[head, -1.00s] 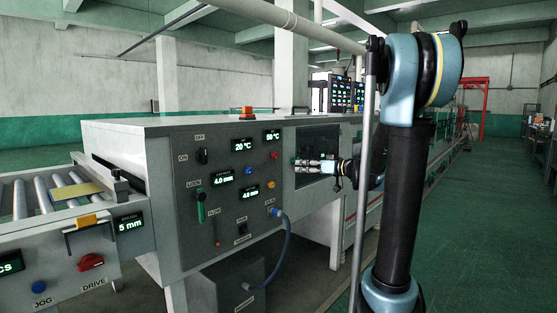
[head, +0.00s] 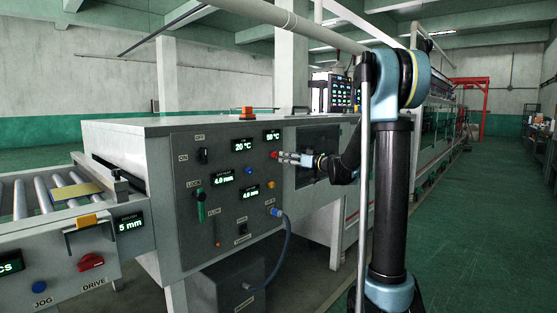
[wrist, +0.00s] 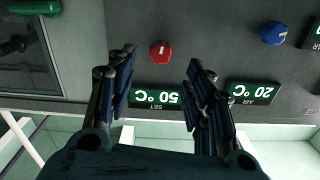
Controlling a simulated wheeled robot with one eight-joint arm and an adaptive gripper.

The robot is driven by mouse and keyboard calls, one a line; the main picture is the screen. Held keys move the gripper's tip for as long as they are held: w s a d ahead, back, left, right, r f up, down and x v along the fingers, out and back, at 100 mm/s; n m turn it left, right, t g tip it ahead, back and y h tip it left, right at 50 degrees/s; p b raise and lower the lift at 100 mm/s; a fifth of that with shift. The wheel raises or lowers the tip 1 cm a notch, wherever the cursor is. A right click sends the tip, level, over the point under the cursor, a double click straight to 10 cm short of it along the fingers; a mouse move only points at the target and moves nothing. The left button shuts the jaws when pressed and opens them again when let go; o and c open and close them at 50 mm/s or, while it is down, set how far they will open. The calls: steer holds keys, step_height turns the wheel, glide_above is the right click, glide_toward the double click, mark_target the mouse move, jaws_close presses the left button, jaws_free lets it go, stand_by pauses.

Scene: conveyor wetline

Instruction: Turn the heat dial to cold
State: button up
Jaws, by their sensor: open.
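The air display (head: 244,146) reads 20 °C.
A blue knob (head: 249,171), an orange knob (head: 270,184) and a green lock handle (head: 201,208) share the panel. A dark window (head: 312,150) is to its right. A blue hose (head: 287,245) hangs below. The floor (head: 480,240) at right is clear.

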mark_target(277, 156)
steer(key=x, duration=0.6)
steer(key=shift+w+a, duration=0.25)
steer(key=shift+a, duration=0.1)
steer(key=shift+d, duration=0.1)
steer(key=c, duration=1.1)
